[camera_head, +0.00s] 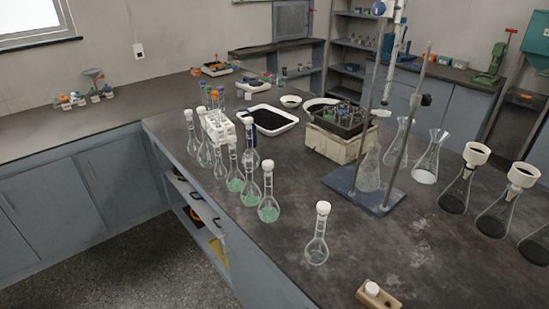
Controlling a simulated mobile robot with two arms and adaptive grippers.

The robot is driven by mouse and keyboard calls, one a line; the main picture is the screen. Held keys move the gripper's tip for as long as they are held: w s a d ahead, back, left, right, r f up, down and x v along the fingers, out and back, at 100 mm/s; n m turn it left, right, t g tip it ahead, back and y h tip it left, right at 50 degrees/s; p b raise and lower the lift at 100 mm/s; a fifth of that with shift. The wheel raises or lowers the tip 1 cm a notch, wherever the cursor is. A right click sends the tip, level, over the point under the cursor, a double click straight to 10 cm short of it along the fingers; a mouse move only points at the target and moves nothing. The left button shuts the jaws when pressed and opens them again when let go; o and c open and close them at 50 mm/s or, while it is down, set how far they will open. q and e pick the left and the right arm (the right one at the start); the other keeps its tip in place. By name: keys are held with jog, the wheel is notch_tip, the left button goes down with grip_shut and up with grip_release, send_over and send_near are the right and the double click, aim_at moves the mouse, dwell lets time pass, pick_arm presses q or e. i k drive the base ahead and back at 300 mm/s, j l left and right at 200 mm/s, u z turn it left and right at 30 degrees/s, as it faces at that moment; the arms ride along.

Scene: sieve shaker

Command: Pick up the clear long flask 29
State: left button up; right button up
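Several long-necked flasks with white caps stand upright on the dark bench. One flask with clear-looking contents (317,249) stands alone near the front edge. More clear flasks (204,154) stand at the left edge of the bench. Several flasks with green liquid (268,208) stand between these two places. No number is readable on any flask, so I cannot tell which one is 29. Neither of my grippers is in view.
The dark bench (400,245) also holds a white test tube rack (218,125), a black tray with white rim (287,127), a retort stand with blue base (345,183), and filter flasks (453,196) at right. A small wooden block (388,299) lies at the front.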

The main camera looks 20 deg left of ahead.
aim_at(252, 194)
jog(key=z, duration=0.95)
jog(key=u, duration=1.65)
